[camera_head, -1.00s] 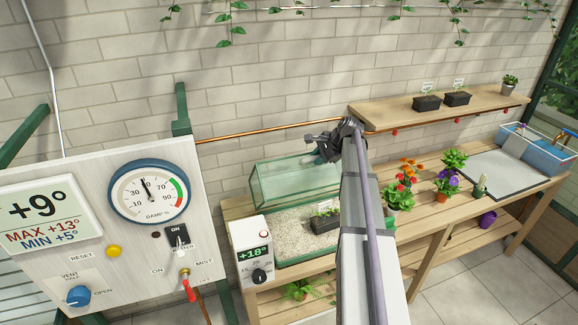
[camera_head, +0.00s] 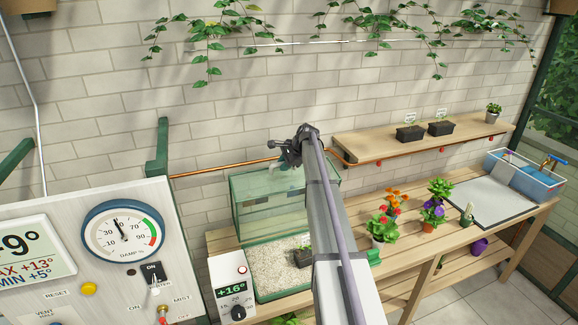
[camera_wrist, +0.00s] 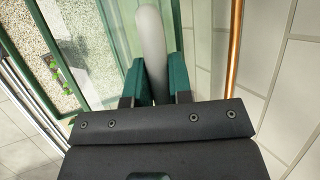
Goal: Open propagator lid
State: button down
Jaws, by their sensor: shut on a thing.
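The propagator lid (camera_head: 252,203) is a clear box with green edges. It is swung up on the wall side and stands steeply above the propagator base (camera_head: 282,294), whose gravel bed (camera_head: 275,266) is uncovered. My gripper (camera_head: 287,160) is at the lid's top. In the wrist view my gripper (camera_wrist: 155,88) has its green-padded fingers shut on the lid's pale rounded handle (camera_wrist: 151,45). Glass and a green edge (camera_wrist: 112,45) show beside it. A dark seed tray (camera_head: 302,257) sits on the gravel, partly hidden by my arm.
A copper pipe (camera_head: 225,170) runs along the brick wall close behind the lid. A thermostat box (camera_head: 231,289) stands left of the base. Flowering pots (camera_head: 383,228) stand right of my arm. A wall shelf (camera_head: 365,148) carries small dark pots.

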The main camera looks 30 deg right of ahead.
jog(key=c, duration=1.1)
grip_release()
jog(key=shift+o, duration=0.2)
jog(key=p+v, duration=0.9)
jog(key=v, duration=0.1)
jog(key=shift+s+d+r, duration=0.15)
jog(key=shift+s+r, duration=0.05)
jog(key=shift+r, duration=0.15)
